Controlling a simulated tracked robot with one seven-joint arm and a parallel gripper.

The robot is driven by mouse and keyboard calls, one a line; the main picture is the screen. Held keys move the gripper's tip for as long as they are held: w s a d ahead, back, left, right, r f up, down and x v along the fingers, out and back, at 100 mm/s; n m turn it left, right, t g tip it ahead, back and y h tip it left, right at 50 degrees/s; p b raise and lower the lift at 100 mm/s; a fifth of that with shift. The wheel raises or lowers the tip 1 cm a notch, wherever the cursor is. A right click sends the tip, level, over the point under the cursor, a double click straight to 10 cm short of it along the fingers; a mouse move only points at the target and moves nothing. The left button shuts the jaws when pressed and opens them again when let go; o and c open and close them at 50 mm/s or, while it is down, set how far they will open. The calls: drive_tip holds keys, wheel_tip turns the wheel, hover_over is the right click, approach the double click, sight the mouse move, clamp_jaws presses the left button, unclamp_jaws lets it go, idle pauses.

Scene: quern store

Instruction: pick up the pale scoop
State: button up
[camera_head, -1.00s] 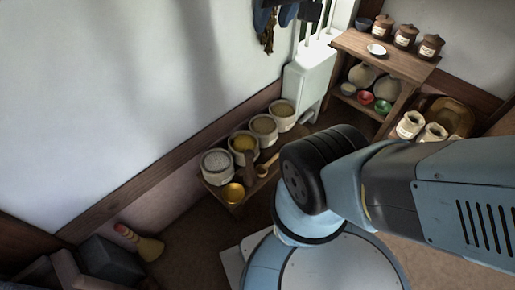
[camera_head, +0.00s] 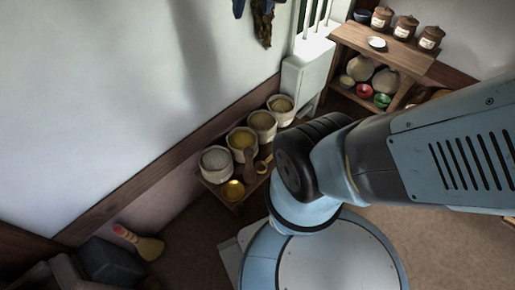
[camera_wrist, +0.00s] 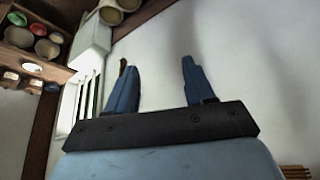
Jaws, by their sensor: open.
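Beside the tubs on the low bench (camera_head: 222,196) in the head view, a small pale wooden piece (camera_head: 262,166) shows at the edge of my arm. It may be the pale scoop, but it is too small and too near the arm to be sure. In the wrist view my gripper (camera_wrist: 157,64) has its two blue fingers wide apart with nothing between them. They point at the white wall, away from the bench. The wrist view shows no scoop.
Tubs of grain and meal (camera_head: 243,140) line the bench by the wall, with a yellow bowl (camera_head: 233,190) in front. A white cabinet (camera_head: 305,72) and a shelf unit (camera_head: 395,62) with jars and bowls stand beyond. A hand brush (camera_head: 148,246) lies at lower left.

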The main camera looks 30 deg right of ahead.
drive_tip(key=w+d+f+m+g, duration=0.1)
drive_tip(key=w+d+f+m, duration=0.25)
drive_tip(key=w+f, duration=0.65)
drive_tip(key=w+d+f+m+g, duration=0.15)
drive_tip(key=w+d+f, duration=0.25)
drive_tip(key=w+f, duration=0.6)
drive_tip(key=m+g, duration=0.3)
drive_tip(key=m, duration=0.5)
hover_over(270, 156)
wheel_tip(270, 156, down, 50)
drive_tip(key=f, duration=0.8)
drive_tip(key=shift+s+d, duration=0.15)
drive_tip(key=shift+d, duration=0.05)
drive_tip(key=shift+a+f, duration=0.2)
drive_tip(key=shift+f, duration=2.4)
